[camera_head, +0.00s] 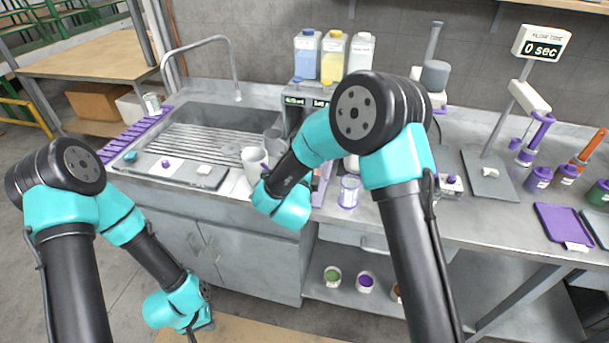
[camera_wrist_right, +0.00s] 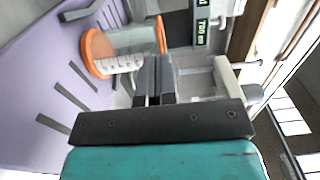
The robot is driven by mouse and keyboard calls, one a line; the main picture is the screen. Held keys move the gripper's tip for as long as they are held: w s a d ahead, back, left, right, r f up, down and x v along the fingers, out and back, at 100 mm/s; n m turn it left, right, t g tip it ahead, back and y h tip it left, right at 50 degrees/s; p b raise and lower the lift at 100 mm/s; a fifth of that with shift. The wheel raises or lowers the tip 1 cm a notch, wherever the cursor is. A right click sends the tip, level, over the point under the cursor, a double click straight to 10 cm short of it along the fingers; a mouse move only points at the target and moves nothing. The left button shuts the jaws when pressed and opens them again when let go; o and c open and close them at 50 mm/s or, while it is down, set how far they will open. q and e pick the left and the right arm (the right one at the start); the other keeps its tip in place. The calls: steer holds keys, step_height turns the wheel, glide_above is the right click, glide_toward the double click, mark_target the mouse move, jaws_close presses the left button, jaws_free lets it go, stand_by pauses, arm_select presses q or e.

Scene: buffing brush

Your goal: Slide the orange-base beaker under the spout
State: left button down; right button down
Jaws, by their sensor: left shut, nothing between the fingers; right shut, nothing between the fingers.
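The orange-base beaker (camera_wrist_right: 130,45) shows in the right wrist view, lying sideways in that turned picture. It is clear, with a thick orange base (camera_wrist_right: 95,52) on the purple surface (camera_wrist_right: 55,70). My right gripper (camera_wrist_right: 155,62) is shut and empty, its fingertips close beside the beaker's wall; I cannot tell whether they touch. In the head view my right arm hides the beaker and the right gripper. My left gripper (camera_head: 205,312) is shut and empty, low at the front, away from the counter. I cannot make out the spout clearly.
A dispenser display (camera_wrist_right: 201,27) is beyond the beaker. In the head view, bottles (camera_head: 333,56) stand above the dispenser. A white mug (camera_head: 254,160) stands left of my right arm, and a purple-base beaker (camera_head: 349,190) stands near the counter's front edge. A sink (camera_head: 215,115) lies left.

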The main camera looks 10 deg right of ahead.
steer(key=shift+w+d, duration=0.1)
steer(key=shift+w, duration=0.15)
steer(key=x, duration=1.4)
steer(key=shift+w, duration=0.2)
steer(key=v, duration=1.4)
